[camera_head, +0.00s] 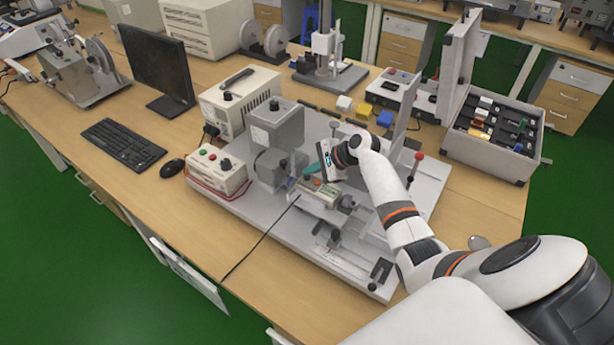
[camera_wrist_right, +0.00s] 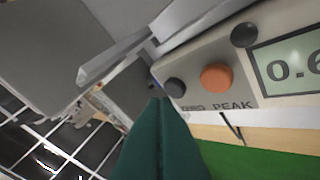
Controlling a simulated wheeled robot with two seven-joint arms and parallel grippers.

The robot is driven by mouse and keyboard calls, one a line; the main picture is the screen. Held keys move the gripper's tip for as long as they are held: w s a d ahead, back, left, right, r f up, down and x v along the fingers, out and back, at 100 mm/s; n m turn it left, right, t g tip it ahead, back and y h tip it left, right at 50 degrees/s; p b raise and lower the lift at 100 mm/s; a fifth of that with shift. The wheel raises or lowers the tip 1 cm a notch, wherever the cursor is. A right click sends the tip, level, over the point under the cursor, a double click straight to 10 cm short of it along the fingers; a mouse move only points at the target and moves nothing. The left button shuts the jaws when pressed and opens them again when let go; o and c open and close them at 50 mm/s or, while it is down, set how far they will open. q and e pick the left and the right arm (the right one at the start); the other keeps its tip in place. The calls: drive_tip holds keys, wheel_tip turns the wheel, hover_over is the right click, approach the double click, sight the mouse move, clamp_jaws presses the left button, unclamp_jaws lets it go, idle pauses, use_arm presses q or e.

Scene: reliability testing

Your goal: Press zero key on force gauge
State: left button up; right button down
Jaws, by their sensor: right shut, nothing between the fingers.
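The force gauge (camera_head: 322,192) is a light grey box lying on the test stand, with a small display facing up. In the right wrist view its face (camera_wrist_right: 205,55) shows a green display (camera_wrist_right: 294,66) reading "0.6", cut off by the frame edge. A dark key (camera_wrist_right: 175,88) sits above the partly hidden label that appears to read ZERO. An orange key (camera_wrist_right: 216,78) sits by the label PEAK. My right gripper (camera_head: 308,171) is shut and empty, its teal fingertips (camera_wrist_right: 160,101) close to the dark key. I cannot tell whether they touch it. My left gripper is out of view.
The grey test stand base (camera_head: 290,232) holds a motor housing (camera_head: 277,125) left of the gauge and an upright plate on the right. A control box (camera_head: 217,170) with buttons stands at left. A black cable crosses the front table edge. An open parts case (camera_head: 492,160) stands at right.

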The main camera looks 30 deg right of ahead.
drive_tip(key=shift+f, duration=0.5)
idle(0.8)
drive_tip(key=shift+r, duration=0.15)
drive_tip(key=shift+r+p, duration=0.65)
drive_tip(key=shift+p, duration=0.35)
drive_tip(key=shift+r, duration=0.1)
wheel_tip(320, 180, up, 5)
drive_tip(key=p, duration=0.6)
drive_tip(key=shift+f, duration=0.2)
